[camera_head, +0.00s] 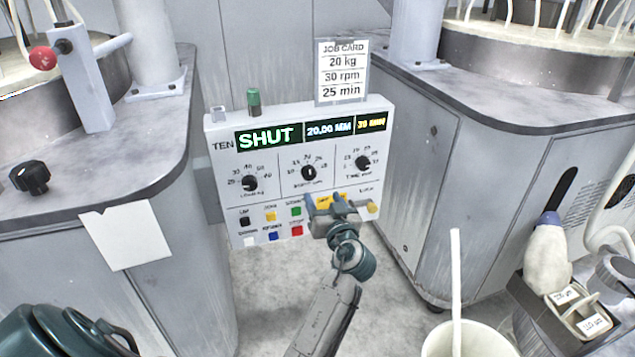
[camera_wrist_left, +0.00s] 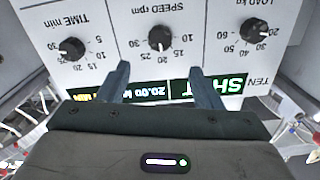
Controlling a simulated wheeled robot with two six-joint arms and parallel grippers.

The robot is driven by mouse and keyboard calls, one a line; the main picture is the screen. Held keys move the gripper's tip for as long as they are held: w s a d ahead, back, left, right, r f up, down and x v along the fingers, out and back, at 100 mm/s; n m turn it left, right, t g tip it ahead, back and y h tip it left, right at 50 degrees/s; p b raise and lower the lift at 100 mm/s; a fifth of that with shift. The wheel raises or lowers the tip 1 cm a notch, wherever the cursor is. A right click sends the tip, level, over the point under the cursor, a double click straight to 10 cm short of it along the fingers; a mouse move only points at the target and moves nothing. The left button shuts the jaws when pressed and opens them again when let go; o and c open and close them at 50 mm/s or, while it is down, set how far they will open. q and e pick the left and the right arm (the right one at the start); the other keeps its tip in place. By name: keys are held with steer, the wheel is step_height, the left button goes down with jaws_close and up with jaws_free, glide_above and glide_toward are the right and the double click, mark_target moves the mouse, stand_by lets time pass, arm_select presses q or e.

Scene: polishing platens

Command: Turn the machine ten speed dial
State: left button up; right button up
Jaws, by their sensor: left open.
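The machine ten control panel (camera_head: 280,165) is a pale box with a lit display strip (camera_head: 312,130) reading "SHUT" at its left. Its middle dial is the black speed dial (camera_head: 309,173), between the load dial (camera_head: 250,183) and the time dial (camera_head: 362,163). My left gripper (camera_head: 324,197) is in front of the panel, below the speed dial, over part of the button rows. In the left wrist view the panel is upside down. There the speed dial (camera_wrist_left: 160,38) lies beyond the open, empty fingers (camera_wrist_left: 160,72), roughly centred between them and apart from them.
A white bucket (camera_head: 465,340) is at lower right.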

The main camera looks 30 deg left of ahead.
mark_target(310, 175)
arm_select(q)
steer(key=p+x, duration=0.1)
steer(key=x, duration=0.9)
steer(key=shift+d, duration=0.1)
arm_select(e)
steer(key=x, duration=0.5)
steer(key=shift+s+f, duration=0.15)
arm_select(q)
steer(key=c, duration=1)
